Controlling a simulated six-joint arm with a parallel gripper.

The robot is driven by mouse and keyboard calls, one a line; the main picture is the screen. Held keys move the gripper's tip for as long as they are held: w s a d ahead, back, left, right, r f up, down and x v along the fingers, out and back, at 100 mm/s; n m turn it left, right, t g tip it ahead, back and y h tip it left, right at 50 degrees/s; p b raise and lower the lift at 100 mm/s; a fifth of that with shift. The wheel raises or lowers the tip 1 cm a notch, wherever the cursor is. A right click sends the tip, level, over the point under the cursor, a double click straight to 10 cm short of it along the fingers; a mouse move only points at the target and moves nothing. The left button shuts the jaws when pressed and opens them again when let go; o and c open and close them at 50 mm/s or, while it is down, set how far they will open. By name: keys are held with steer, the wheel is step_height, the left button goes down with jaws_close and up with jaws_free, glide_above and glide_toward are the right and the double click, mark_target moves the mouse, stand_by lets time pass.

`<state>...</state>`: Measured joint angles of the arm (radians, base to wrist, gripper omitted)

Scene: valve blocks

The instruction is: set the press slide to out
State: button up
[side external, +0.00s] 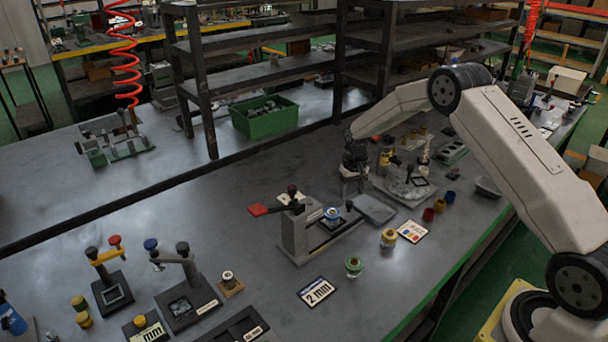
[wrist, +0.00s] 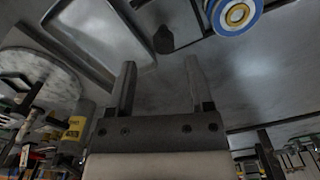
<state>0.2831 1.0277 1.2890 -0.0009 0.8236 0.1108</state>
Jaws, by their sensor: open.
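The press (side external: 296,228) is a grey upright block with a red paddle lever and a dark knob on top, at the middle of the side view. Its slide (side external: 343,229) reaches out at the right side of the block. A blue-and-white round piece (side external: 332,213) sits by the slide; a blue, white and gold disc also shows at the top right of the wrist view (wrist: 237,14). A small dark knob (side external: 349,205) stands beside the slide, and a dark knob shows in the wrist view (wrist: 164,40). My gripper (side external: 352,182) is open and empty, above and behind the slide, its fingers (wrist: 160,75) apart.
A shallow grey tray (side external: 374,208) lies right of the press, close to my gripper. A yellow-capped jar (side external: 389,238), a green jar (side external: 354,267) and a "2 mm" card (side external: 317,291) stand in front. Other lever fixtures (side external: 180,298) are at the left.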

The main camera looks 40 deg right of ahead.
steer(key=shift+r, duration=2.3)
steer(key=shift+s+a+r, duration=0.25)
steer(key=shift+a+r, duration=0.05)
steer(key=s+a+r+n+t, duration=0.1)
steer(key=s+a+r, duration=0.1)
steer(key=s+a, duration=0.3)
steer(key=s+a+r+n, duration=0.2)
steer(key=s+a, duration=0.3)
steer(key=s, duration=0.6)
steer(key=s+a+r+n+t, duration=0.1)
steer(key=s+a+r, duration=0.2)
steer(key=s, duration=0.6)
steer(key=shift+a+n+t, duration=0.3)
steer(key=shift+a, duration=0.7)
